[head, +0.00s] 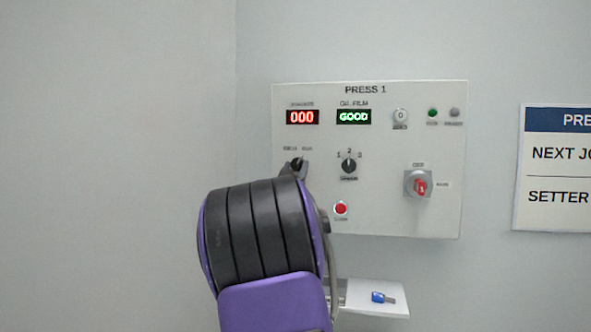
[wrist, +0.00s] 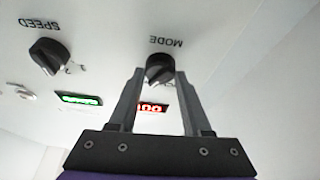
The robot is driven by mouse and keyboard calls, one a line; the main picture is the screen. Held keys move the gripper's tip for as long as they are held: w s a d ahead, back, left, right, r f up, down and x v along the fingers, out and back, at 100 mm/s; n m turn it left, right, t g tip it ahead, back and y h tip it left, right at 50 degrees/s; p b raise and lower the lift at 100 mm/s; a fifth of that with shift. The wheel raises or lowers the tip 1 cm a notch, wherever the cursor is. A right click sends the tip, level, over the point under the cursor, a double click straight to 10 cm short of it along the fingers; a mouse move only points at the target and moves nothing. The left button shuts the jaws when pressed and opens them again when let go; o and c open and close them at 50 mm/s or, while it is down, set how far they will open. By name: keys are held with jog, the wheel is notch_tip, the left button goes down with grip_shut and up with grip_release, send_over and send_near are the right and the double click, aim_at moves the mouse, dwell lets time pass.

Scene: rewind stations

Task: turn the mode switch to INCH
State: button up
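The mode switch is a black rotary knob (wrist: 160,68) under an upside-down MODE label in the wrist view. In the head view its top (head: 297,163) shows on the left of the PRESS 1 panel (head: 385,140), below small blurred position words. My gripper (wrist: 160,74) has one finger on each side of the knob, with the tips close to its edges. I cannot tell whether they touch it. In the head view my wrist covers the area below the switch and most of the fingers. Which position the knob points to is not clear.
The SPEED knob (head: 349,166) sits to the right of the mode switch, with a red button (head: 340,209) below. A red rotary switch (head: 419,185) is further right. Displays read 000 (head: 302,117) and GOOD (head: 354,117). A small shelf (head: 355,308) holds a blue item (head: 383,297).

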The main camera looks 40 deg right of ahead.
grip_shut()
jog(key=shift+n+t+b, duration=0.3)
jog(key=shift+n+b, duration=0.1)
jog(key=shift+n, duration=0.2)
jog(key=n+y+b, duration=0.1)
jog(key=n, duration=0.1)
jog(key=n+t+y+b, duration=0.1)
jog(key=n, duration=0.1)
jog(key=shift+s+d+f, duration=0.1)
jog(key=shift+s, duration=0.05)
jog(key=n+y+b, duration=0.1)
jog(key=n+y, duration=0.1)
jog(key=n, duration=0.1)
jog(key=shift+n+t+b, duration=0.35)
jog(key=shift+n+t, duration=0.05)
jog(key=n, duration=0.1)
jog(key=n+y, duration=0.1)
jog(key=n, duration=0.1)
jog(key=n+y, duration=0.1)
jog(key=shift+s+d+r, duration=0.1)
jog(key=shift+d+r, duration=0.05)
jog(key=shift+r, duration=0.15)
jog(key=shift+n+y+p, duration=0.4)
jog(key=shift+n+y, duration=0.1)
jog(key=shift+n, duration=0.9)
